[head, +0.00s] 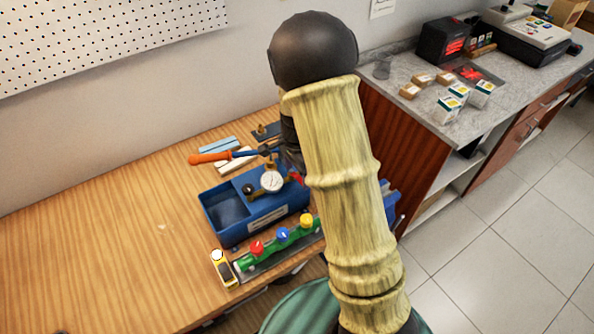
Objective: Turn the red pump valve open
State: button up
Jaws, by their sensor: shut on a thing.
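A blue test pump (272,207) with an open tank and a round white gauge (271,181) stands on the wooden bench. A small piece of the red pump valve (297,178) shows just right of the gauge, at the edge of my arm. My gripper (294,166) is a dark shape coming down from behind my arm. It is shut on the red valve, as far as the small visible part shows. The fingertips and most of the valve are hidden by my arm, so the valve's angle cannot be told.
The wooden bench (110,240) is clear at left. A grey counter (405,110) stands at right.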

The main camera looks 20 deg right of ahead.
jog(key=shift+d, duration=0.1)
jog(key=n, duration=0.2)
jog(key=d+n, duration=0.1)
jog(key=n, duration=0.1)
jog(key=shift+w, duration=0.35)
jog(key=n, duration=0.3)
jog(key=w+n+b, duration=0.1)
jog(key=n, duration=0.1)
jog(key=shift+d, duration=0.3)
jog(key=n, duration=0.2)
jog(key=w+n, duration=0.1)
jog(key=n, duration=0.1)
jog(key=shift+d+r, duration=0.1)
jog(key=shift+d, duration=0.05)
jog(key=n, duration=0.2)
jog(key=w+n, duration=0.1)
jog(key=n, duration=0.1)
jog(key=shift+w+n+p, duration=0.1)
jog(key=shift+n+p, duration=0.2)
jog(key=shift+p, duration=0.05)
jog(key=o, duration=1)
